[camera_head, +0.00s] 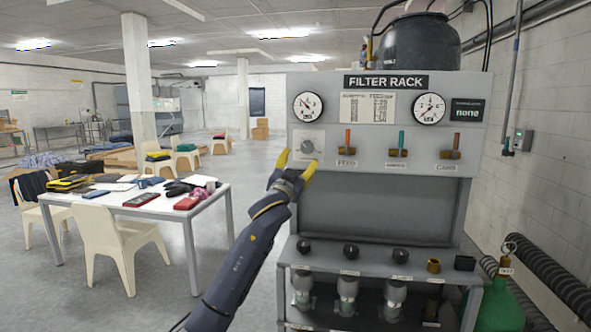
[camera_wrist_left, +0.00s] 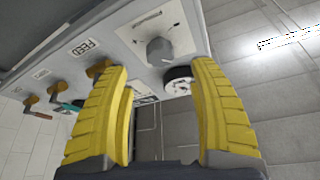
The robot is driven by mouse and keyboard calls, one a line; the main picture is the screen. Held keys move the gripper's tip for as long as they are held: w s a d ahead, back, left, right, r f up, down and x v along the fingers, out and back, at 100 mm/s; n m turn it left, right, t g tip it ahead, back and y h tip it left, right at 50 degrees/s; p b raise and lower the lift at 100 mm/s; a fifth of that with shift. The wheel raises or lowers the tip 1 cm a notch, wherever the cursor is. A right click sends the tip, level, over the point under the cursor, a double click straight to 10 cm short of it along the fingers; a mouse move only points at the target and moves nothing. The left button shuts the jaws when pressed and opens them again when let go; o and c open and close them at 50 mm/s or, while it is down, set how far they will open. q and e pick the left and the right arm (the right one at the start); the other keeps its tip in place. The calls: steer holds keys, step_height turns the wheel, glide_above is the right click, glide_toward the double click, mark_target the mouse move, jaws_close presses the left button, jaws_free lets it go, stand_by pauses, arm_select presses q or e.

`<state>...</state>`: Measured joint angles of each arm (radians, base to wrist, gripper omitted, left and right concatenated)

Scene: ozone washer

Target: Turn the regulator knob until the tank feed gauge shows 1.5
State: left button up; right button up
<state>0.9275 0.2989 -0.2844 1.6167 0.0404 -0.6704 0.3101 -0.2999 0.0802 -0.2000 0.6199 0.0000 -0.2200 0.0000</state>
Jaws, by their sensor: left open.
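The regulator knob (camera_head: 307,147) is a grey round knob on a pale square plate at the left of the filter rack's upper panel. It also shows in the left wrist view (camera_wrist_left: 160,51). My left gripper (camera_head: 297,163) is open, with its yellow fingers just in front of and below the knob. In the left wrist view the fingers (camera_wrist_left: 156,72) stand apart with the knob beyond the gap; I see no contact. A white dial gauge (camera_head: 308,106) sits above the knob and another gauge (camera_head: 430,108) sits farther right. Their labels and readings are too small to read. My right gripper is out of view.
Several valves with coloured levers (camera_head: 397,142) line the panel right of the knob. A lower shelf (camera_head: 375,260) holds black caps and fittings. A cluttered white table (camera_head: 150,205) and chairs stand left. A green tank (camera_head: 500,308) stands at lower right.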

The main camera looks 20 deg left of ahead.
arm_select(q)
steer(key=shift+v, duration=1.8)
